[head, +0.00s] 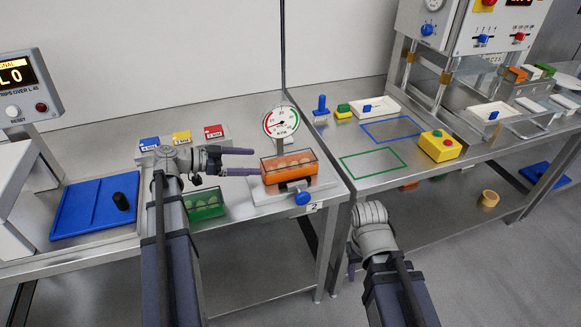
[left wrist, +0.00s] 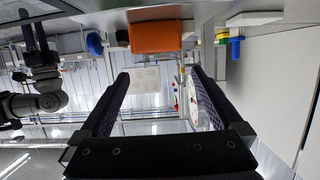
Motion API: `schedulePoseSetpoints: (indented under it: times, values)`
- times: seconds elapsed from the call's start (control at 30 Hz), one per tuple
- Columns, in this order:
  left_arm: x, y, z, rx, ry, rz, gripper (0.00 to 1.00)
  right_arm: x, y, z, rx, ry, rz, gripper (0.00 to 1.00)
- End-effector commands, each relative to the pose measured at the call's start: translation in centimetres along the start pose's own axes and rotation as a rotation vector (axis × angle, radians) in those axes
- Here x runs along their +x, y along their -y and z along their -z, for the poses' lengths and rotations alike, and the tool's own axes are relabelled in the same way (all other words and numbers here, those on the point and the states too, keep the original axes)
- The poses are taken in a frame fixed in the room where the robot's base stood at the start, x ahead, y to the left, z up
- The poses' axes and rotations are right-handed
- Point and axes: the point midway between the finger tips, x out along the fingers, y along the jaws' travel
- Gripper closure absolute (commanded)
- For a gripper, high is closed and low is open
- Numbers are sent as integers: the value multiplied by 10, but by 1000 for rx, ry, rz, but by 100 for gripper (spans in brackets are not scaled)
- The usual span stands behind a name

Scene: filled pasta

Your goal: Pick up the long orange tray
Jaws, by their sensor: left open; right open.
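The long orange tray (head: 287,174) holds pale round pieces under a clear upper part and sits on the scale (head: 318,186) at the right end of the left bench. In the left wrist view the orange tray (left wrist: 155,37) shows beyond the fingertips, roughly in line with the gap between them. My left gripper (head: 252,162) is open and empty, with its fingers pointing right at the tray's left end. Its open fingers also show in the left wrist view (left wrist: 158,78). My right gripper (head: 354,262) is low in front of the right bench, mostly hidden behind its own wrist.
A round dial (head: 281,122) stands behind the tray, and a blue knob (head: 302,198) is in front. A green tray (head: 204,204) lies below my left gripper. Blue, yellow and red bins (head: 181,138) stand behind.

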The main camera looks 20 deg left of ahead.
Motion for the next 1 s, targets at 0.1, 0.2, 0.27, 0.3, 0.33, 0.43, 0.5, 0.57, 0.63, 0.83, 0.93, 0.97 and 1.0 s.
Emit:
schedulePoseSetpoints:
  times: [0.1,0.2,0.27,0.3,0.33,0.43,0.5,0.57,0.63,0.83,0.93,0.97,1.0]
  values:
    - [23,-1,-3,1,0,-4,0,9,1,0,0,0,0,50]
    - [39,-1,-2,0,0,-4,0,14,1,1,0,0,0,50]
    - [47,-1,-2,0,0,-3,0,16,2,1,0,0,0,50]
    - [51,-1,-2,1,0,-3,0,17,2,1,0,0,0,50]
    - [54,-1,-2,1,0,-3,0,17,2,1,0,0,0,50]
    - [59,0,-1,0,0,-1,0,18,2,1,0,0,0,50]
    - [60,0,-1,0,0,0,0,18,2,1,0,0,0,50]
    - [60,0,0,0,0,0,0,18,2,1,0,0,0,50]
    - [61,-1,0,0,0,-1,0,18,2,1,0,0,0,50]
    - [79,-2,-2,0,0,-3,0,25,2,2,0,0,0,50]
    - [94,-4,-2,0,0,-4,0,30,3,2,0,0,0,50]
    - [99,-3,-2,0,1,-3,0,31,3,2,0,0,0,50]
    - [105,-3,-2,0,1,-4,0,33,3,2,0,0,0,50]
